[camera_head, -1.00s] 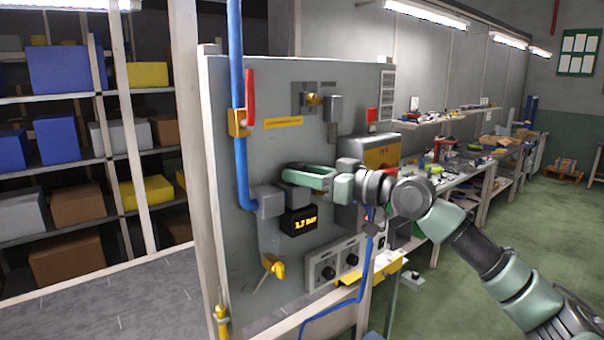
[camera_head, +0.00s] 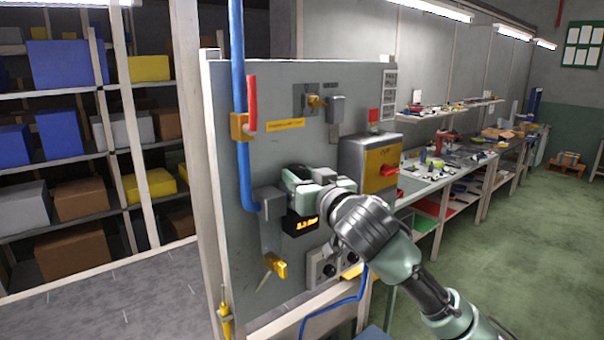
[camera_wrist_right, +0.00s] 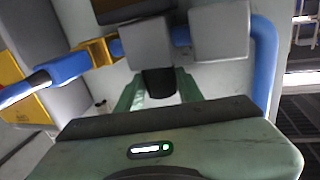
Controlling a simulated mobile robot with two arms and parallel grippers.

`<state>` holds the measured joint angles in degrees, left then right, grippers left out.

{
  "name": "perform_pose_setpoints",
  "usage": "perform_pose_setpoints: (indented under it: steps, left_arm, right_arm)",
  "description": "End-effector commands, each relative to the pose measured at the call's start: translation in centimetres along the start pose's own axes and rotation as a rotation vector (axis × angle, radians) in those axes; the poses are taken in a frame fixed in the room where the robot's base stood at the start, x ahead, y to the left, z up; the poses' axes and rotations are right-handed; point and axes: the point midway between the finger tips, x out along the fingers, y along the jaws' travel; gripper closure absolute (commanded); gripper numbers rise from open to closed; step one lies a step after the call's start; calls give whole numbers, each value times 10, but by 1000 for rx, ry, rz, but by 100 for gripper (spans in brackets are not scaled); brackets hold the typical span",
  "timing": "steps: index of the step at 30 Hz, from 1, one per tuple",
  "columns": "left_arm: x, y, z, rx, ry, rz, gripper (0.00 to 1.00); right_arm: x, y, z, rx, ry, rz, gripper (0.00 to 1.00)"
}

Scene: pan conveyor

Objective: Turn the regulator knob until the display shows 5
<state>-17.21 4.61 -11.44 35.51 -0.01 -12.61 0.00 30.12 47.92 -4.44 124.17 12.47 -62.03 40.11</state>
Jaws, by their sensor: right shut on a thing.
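The regulator's dark knob (camera_wrist_right: 158,84) sits between the green fingers of my right gripper (camera_head: 304,180) in the wrist view. The gripper is shut on it, in front of the grey panel. In the head view the gripper hides the knob. The small black display (camera_head: 300,224) with orange digits is just below the gripper. Its reading ends in "bar", but the digits are too blurred and partly covered to read surely. My left gripper is not in view.
A blue pipe (camera_head: 240,130) with a red-handled valve (camera_head: 251,103) runs down the panel's left side. A yellow box with a red switch (camera_head: 389,170) is right of my gripper. A yellow valve (camera_head: 275,265) sits below. A cluttered workbench stands at the right.

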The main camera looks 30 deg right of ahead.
Motion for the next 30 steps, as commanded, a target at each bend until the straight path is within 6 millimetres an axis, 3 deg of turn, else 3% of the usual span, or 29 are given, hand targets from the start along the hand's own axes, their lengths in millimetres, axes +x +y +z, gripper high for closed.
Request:
perform_pose_setpoints:
  steps: [15,30]
  left_arm:
    - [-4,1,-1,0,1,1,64]
    - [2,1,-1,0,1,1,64]
  right_arm:
    - [2,-11,4,6,9,431,100]
    - [4,-11,4,-2,14,601,100]
